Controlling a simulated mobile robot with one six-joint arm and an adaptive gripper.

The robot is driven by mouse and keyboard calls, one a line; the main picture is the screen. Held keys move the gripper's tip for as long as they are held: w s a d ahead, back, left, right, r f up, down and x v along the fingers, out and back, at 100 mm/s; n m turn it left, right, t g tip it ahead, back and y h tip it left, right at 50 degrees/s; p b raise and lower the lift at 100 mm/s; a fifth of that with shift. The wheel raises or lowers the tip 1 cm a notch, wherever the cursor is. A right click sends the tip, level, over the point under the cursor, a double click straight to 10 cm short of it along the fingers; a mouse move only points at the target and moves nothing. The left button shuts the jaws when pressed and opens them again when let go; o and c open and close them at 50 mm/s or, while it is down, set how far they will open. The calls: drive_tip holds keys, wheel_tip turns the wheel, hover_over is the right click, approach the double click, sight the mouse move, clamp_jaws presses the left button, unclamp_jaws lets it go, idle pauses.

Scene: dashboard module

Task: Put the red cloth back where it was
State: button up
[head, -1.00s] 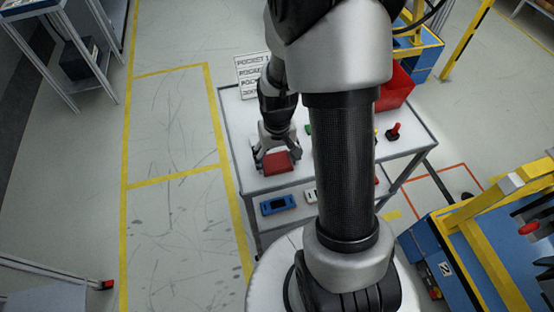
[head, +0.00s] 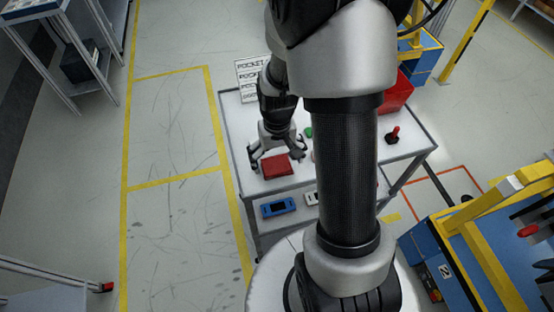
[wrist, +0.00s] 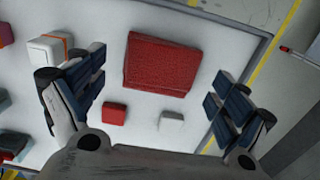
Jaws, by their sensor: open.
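The red cloth (head: 276,165) lies folded and flat on the white table top near its left side. It also shows in the wrist view (wrist: 158,64), whole, a little beyond the fingertips. My gripper (head: 277,157) is open over the cloth in the head view. In the wrist view my gripper (wrist: 158,92) has its two fingers wide apart, one on each side of the cloth and touching nothing that I can see.
A small red block (wrist: 115,114) and a small white block (wrist: 171,121) lie near the cloth. A white box with an orange band (wrist: 48,48) stands close to the left finger. A red bin (head: 397,92) stands at the back.

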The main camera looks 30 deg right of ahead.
wheel_tip(320, 180, up, 10)
drive_tip(key=r+p, duration=0.1)
drive_tip(key=p, duration=0.2)
wheel_tip(320, 180, up, 11)
drive_tip(key=n+t, duration=0.2)
hover_over(277, 164)
drive_tip(key=s+a, duration=0.5)
drive_tip(key=a, duration=0.1)
drive_tip(key=s+a+r+t, duration=0.1)
drive_tip(key=s+a+r, duration=0.1)
drive_tip(key=s+r, duration=0.1)
drive_tip(key=s+a+r+n+t, duration=0.1)
drive_tip(key=s+a+r, duration=0.1)
drive_tip(key=s, duration=0.3)
drive_tip(key=shift+s+a+r+t, duration=0.3)
drive_tip(key=shift+a+r, duration=0.05)
drive_tip(key=shift+r, duration=0.05)
